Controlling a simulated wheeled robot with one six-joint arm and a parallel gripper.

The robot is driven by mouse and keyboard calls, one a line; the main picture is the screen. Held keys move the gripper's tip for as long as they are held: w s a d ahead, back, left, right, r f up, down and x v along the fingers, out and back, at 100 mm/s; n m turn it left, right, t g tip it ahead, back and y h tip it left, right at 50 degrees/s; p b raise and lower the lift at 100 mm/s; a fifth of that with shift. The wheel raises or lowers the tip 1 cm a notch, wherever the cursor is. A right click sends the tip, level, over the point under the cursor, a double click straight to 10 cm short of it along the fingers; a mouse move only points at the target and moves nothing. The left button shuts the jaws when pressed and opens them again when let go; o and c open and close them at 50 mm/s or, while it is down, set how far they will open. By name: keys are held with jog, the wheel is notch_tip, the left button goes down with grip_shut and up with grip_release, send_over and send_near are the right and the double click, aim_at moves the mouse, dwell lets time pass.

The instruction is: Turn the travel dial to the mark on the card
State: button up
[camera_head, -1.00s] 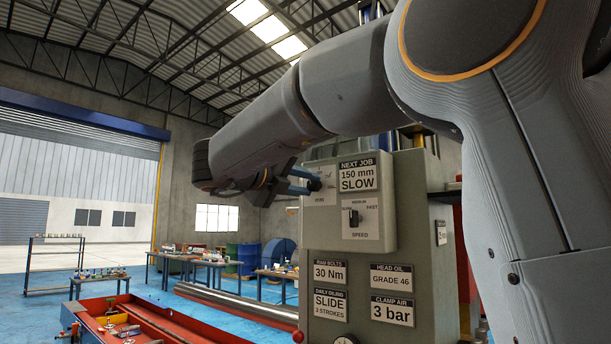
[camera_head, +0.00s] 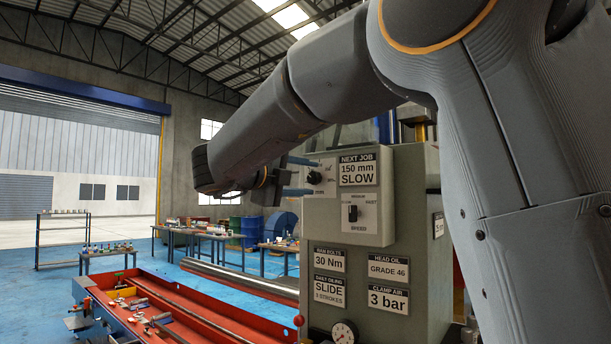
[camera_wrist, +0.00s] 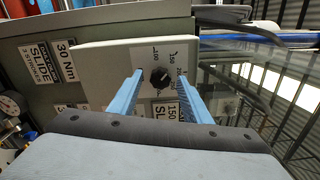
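The travel dial (camera_head: 314,177) is a black round knob on a white plate at the upper left of the grey control box. It also shows in the wrist view (camera_wrist: 160,77), with printed numbers around it, 100 and 150 among them; its pointer is too small to read surely. The card (camera_head: 357,170) beside it reads "NEXT JOB 150 mm SLOW". My gripper (camera_head: 308,177) is open, its two blue fingers spread on either side of the dial in both views. The fingers look apart from the knob; how far their tips are from the plate is unclear.
The speed switch (camera_head: 353,213) sits below the card, close to the dial. More label plates (camera_head: 387,268) and a pressure gauge (camera_head: 343,333) are lower on the box. A red machine bed (camera_head: 150,290) with loose parts lies at lower left.

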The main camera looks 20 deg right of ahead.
jog(key=v, duration=0.6)
dwell(0.5)
jog(key=shift+b, duration=0.3)
